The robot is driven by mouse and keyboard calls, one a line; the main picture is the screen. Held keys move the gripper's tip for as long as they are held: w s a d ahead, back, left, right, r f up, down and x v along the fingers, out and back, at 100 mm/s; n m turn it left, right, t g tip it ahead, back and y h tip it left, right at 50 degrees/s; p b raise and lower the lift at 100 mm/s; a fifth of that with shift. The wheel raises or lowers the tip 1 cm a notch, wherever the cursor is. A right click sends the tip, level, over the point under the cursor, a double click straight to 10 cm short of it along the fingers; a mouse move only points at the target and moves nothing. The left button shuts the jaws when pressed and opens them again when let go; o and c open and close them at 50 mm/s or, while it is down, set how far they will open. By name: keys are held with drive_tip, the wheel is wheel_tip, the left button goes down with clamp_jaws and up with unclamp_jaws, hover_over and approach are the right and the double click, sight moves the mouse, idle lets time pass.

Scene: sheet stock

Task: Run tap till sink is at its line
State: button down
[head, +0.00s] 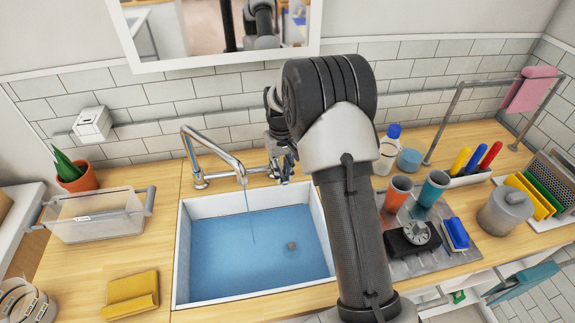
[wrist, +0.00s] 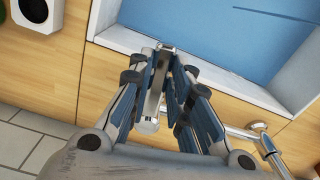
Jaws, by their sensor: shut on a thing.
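The chrome tap (head: 213,146) stands behind the white-rimmed sink (head: 184,245). A thin stream of water (head: 251,222) falls from its spout into the sink. My gripper (head: 283,165) is at the right end of the tap, partly hidden behind my arm. In the wrist view, my gripper (wrist: 165,75) is shut on the tap's metal lever (wrist: 152,100), beside the sink's edge. The tap body (wrist: 240,132) shows there too.
A clear bin (head: 100,217), potted plant (head: 75,175) and yellow cloth (head: 132,294) are left of the sink. A mirror hangs above.

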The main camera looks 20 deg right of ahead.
drive_tip(key=shift+w+a+m+p, duration=0.15)
drive_tip(key=shift+a+m+p, duration=0.15)
drive_tip(key=shift+a+m, duration=0.6)
drive_tip(key=shift+d, duration=0.2)
drive_tip(key=c, duration=1.5)
unclamp_jaws()
wheel_tip(320, 180, up, 12)
drive_tip(key=shift+r, duration=0.1)
